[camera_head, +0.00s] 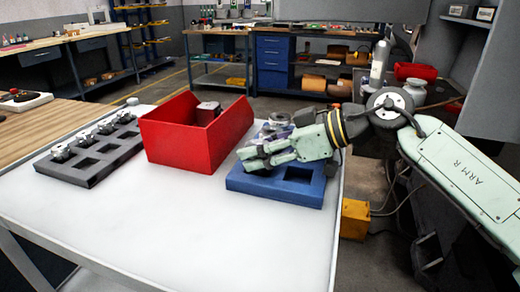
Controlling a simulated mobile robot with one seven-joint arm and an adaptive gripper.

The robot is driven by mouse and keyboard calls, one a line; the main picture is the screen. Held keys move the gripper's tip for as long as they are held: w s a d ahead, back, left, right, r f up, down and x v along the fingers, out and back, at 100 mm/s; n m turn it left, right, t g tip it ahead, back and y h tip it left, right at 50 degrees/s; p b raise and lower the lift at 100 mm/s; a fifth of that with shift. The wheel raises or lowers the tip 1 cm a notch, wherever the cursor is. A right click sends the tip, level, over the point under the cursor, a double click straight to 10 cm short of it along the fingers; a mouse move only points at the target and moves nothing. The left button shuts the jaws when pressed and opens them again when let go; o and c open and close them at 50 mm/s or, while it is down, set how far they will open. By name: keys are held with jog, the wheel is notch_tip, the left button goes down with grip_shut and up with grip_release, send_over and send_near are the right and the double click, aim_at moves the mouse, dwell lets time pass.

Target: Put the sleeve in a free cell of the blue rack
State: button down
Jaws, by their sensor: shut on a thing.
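The blue rack (309,198) lies near the right edge of the white table. A square cell at its front right is empty. My gripper (254,162) comes in from the right and is low over the rack's left part. It is shut on the sleeve, which its fingers almost wholly hide. I cannot tell whether the sleeve is inside a cell or just above one. The arm covers the middle and back of the rack, so the state of the other cells is unclear.
A dark grey rack (91,174) with several metal parts lies at the left. Metallic parts (277,120) show behind the gripper. The table's front is clear.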

jog(key=shift+f, duration=0.1)
jog(key=shift+f, duration=0.15)
jog(key=c, duration=1.3)
grip_release()
jog(key=shift+d+r, duration=0.25)
jog(key=b+v, duration=0.1)
jog(key=v, duration=1)
jog(key=shift+s+d+r, duration=0.1)
jog(key=shift+s+d, duration=0.05)
jog(key=shift+d, duration=0.05)
